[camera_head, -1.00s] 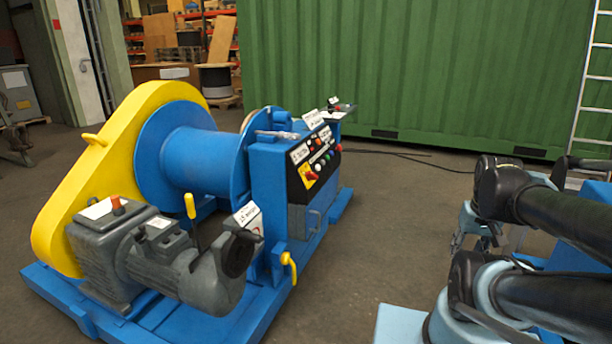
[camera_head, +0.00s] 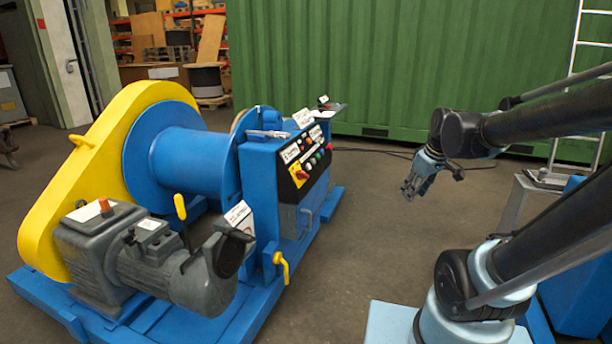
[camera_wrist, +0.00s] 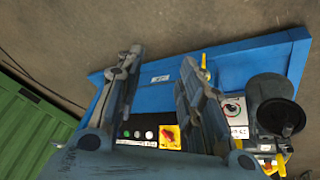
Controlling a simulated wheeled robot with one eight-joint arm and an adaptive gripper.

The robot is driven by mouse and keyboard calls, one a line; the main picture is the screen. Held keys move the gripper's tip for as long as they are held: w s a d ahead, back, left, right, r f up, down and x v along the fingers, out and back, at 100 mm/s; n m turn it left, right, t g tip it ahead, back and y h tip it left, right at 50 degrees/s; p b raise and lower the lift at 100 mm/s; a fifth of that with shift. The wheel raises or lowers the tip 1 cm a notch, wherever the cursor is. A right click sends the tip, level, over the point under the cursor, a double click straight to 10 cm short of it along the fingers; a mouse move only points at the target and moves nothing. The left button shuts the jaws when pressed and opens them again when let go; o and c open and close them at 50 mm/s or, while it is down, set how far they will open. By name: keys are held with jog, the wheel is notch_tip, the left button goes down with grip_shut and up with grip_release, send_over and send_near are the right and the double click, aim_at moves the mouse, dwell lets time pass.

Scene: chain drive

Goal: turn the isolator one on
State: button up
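A red rotary switch on a yellow plate (camera_head: 300,175) sits on the black control panel (camera_head: 316,156) of the blue winch. It also shows in the wrist view (camera_wrist: 169,136), low between my fingers and partly beside the right one. The labels are too small to read, so I cannot tell which isolator is number one. My gripper (camera_head: 412,190) is in the free space to the right of the panel, clear of it. In the wrist view my gripper (camera_wrist: 162,60) has its fingers apart with nothing between them.
The motor (camera_head: 165,265) and yellow chain guard (camera_head: 95,170) stand left of the panel. A yellow handle (camera_head: 281,266) sticks out at the winch's near side. A green container (camera_head: 400,70) stands behind. Floor (camera_head: 350,235) between winch and arm is clear.

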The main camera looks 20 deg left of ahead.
jog(key=w+a+r+n+t+y, duration=0.1)
jog(key=w+a+r+n+y, duration=0.15)
jog(key=w+a+n, duration=0.75)
jog(key=n+y, duration=0.2)
jog(key=n, duration=0.2)
send_near(304, 173)
jog(key=shift+x, duration=4.7)
grip_shut()
jog(key=shift+d, duration=0.2)
jog(key=shift+a, duration=0.1)
